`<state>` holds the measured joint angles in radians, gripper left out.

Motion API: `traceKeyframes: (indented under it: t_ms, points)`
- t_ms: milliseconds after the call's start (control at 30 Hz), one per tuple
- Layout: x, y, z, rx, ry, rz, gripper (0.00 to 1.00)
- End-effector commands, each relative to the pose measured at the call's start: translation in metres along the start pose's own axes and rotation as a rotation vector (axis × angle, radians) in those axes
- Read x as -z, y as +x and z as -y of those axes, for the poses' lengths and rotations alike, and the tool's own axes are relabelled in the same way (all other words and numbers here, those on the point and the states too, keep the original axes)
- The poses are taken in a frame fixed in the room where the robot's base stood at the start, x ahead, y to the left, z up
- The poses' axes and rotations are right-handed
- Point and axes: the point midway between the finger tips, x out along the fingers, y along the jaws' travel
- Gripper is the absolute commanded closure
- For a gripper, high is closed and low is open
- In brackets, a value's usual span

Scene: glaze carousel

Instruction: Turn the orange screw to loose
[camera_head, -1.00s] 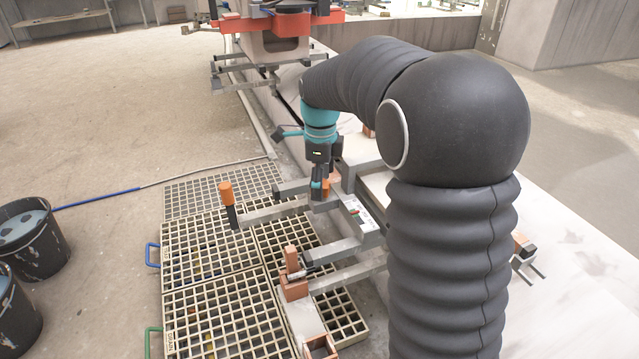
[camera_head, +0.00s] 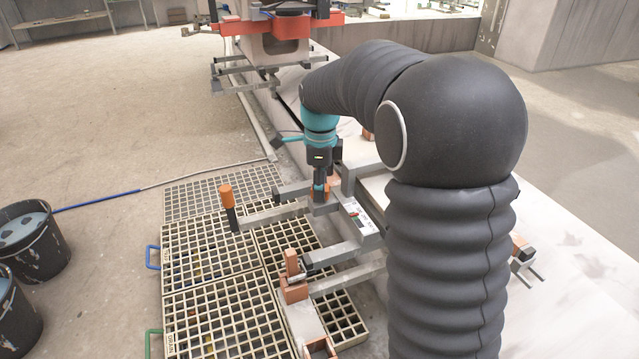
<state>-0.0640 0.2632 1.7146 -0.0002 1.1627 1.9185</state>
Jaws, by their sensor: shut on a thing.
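The orange screw (camera_head: 327,189) sits on the grey metal frame, at the end of a short bar, in the middle of the head view. My gripper (camera_head: 320,190) points down over it and is shut on it. The fingers hide much of the screw, so its turn position cannot be read. A small white label plate with red and green marks (camera_head: 358,215) lies on the frame just right of and below the screw.
An orange-topped handle (camera_head: 226,194) stands upright left of my gripper. An orange block (camera_head: 292,262) stands on the lower bars. Grated floor panels (camera_head: 215,245) lie beneath. Black buckets (camera_head: 35,245) stand at the far left. Open floor lies at upper left.

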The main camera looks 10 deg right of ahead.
Motion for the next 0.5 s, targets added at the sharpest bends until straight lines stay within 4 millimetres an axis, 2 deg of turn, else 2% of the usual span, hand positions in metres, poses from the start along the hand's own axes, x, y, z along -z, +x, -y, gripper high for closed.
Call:
traceKeyframes:
  t_ms: [500]
  points:
    - [-0.0001,-0.0009,-0.0014,-0.006,-0.450,0.000,0.86]
